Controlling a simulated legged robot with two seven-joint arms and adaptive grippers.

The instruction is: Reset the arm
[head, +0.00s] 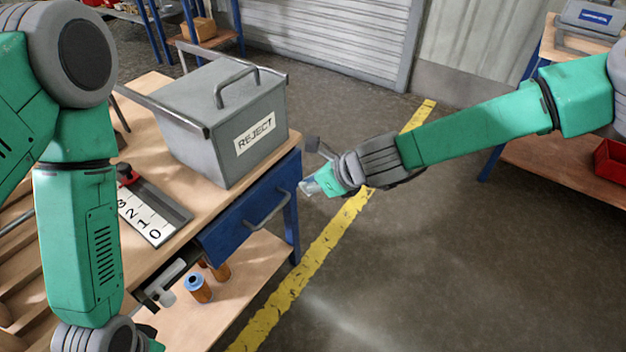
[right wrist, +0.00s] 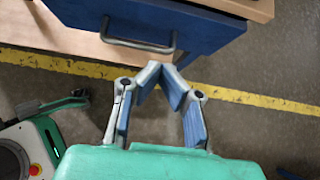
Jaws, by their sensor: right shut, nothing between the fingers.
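My right arm reaches in from the right in the head view. Its gripper (head: 308,187) hangs in front of the blue drawer side of the bench, over the floor. In the right wrist view the right gripper (right wrist: 162,70) has its fingertips drawn together, with nothing between them. It is apart from the drawer handle (right wrist: 140,45). My left arm comes down along the left side of the head view. Its wrist is at the bottom edge, and its fingers cannot be made out clearly.
A grey REJECT bin (head: 222,120) stands on the wooden bench (head: 150,85), beside a numbered plate (head: 150,212). The blue drawer (head: 240,225) is below the bin. An orange cartridge with a blue top (head: 198,288) stands on the lower shelf. Open floor with a yellow line (head: 320,245) lies right.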

